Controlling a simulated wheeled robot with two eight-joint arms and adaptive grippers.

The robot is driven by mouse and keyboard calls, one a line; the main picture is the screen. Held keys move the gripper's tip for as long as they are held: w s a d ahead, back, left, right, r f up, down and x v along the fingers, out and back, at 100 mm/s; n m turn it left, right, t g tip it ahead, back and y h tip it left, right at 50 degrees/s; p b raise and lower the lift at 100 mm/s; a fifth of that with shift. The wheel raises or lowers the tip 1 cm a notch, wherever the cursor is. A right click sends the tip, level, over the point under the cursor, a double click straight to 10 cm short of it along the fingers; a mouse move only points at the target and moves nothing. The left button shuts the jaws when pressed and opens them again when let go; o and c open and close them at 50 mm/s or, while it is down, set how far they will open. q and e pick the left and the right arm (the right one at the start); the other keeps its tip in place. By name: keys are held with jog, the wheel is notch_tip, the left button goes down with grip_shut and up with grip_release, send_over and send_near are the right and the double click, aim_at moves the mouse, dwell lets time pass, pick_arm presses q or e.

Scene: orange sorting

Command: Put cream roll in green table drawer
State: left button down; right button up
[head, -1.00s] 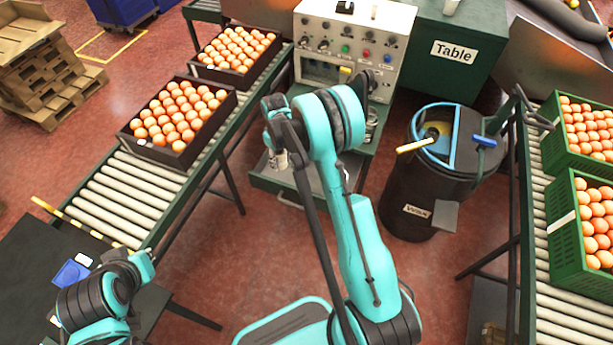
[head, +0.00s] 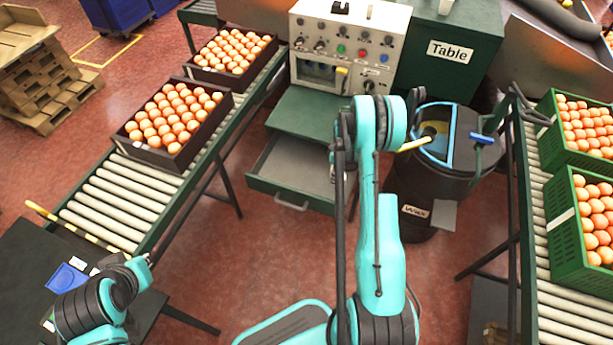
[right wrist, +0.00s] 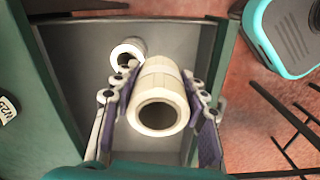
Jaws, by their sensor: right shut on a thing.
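The green table (head: 300,112) has its drawer (head: 265,184) pulled open, and the grey drawer interior fills much of the right wrist view (right wrist: 75,60). My right gripper (right wrist: 160,112) is shut on a cream roll (right wrist: 158,85), with one finger on each side, over the drawer. The roll's open end faces the camera. A second, paler roll (right wrist: 126,52) shows just beyond it and seems to lie in the drawer. In the head view my right arm hides the right gripper and both rolls. My left gripper (head: 146,262) is at lower left, away from the table; its fingers are unclear.
A control box (head: 350,45) stands at the back of the table. A black bin (head: 435,190) stands close to its right. Conveyors with orange crates run at left (head: 120,195) and right (head: 540,265). The left part of the drawer is bare.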

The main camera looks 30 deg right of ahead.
jog(key=shift+d+f, duration=0.2)
jog(key=shift+f, duration=0.05)
jog(key=b, duration=0.4)
send_over(314, 182)
notch_tip(314, 182, down, 7)
jog(key=shift+s+r, duration=0.1)
notch_tip(314, 182, down, 4)
jog(key=shift+b, duration=1.2)
jog(key=shift+r, duration=0.15)
jog(key=o, duration=1.1)
jog(key=shift+o, duration=0.2)
